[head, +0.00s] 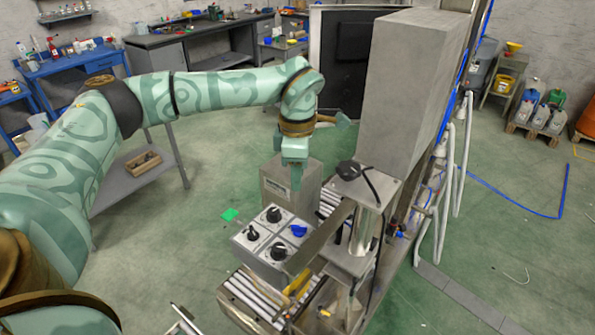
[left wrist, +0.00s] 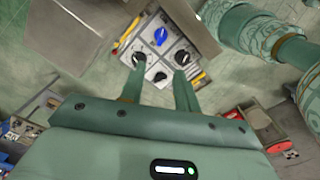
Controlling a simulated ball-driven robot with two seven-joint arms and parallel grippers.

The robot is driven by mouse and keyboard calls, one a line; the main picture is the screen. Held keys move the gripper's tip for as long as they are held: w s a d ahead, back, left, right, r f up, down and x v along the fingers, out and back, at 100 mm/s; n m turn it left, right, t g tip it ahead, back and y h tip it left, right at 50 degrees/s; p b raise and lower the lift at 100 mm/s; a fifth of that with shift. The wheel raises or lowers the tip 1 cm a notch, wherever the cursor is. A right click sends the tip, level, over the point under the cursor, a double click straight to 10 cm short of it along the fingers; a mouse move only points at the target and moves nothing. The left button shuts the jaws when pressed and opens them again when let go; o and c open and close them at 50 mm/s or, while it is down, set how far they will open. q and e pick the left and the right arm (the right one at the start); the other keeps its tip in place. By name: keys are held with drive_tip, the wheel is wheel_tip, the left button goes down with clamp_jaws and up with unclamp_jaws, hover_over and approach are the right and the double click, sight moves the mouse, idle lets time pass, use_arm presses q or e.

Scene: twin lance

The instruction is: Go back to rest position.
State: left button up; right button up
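My left gripper (head: 294,172) hangs with its fingers downward, above and behind a grey control box (head: 262,257) in the head view. In the left wrist view its two fingers (left wrist: 158,82) stand apart with nothing held between them. The box panel, seen beyond the fingers, carries a blue knob (head: 298,230) and several black knobs (head: 273,214). The blue knob also shows in the left wrist view (left wrist: 160,36). The gripper looks apart from the knobs.
A roller conveyor (head: 243,301) lies below the control box. A grey block (head: 290,188) stands behind the box. Green floor (head: 190,265) is open to the left.

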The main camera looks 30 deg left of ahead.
use_arm(q)
drive_tip(key=shift+r, duration=0.4)
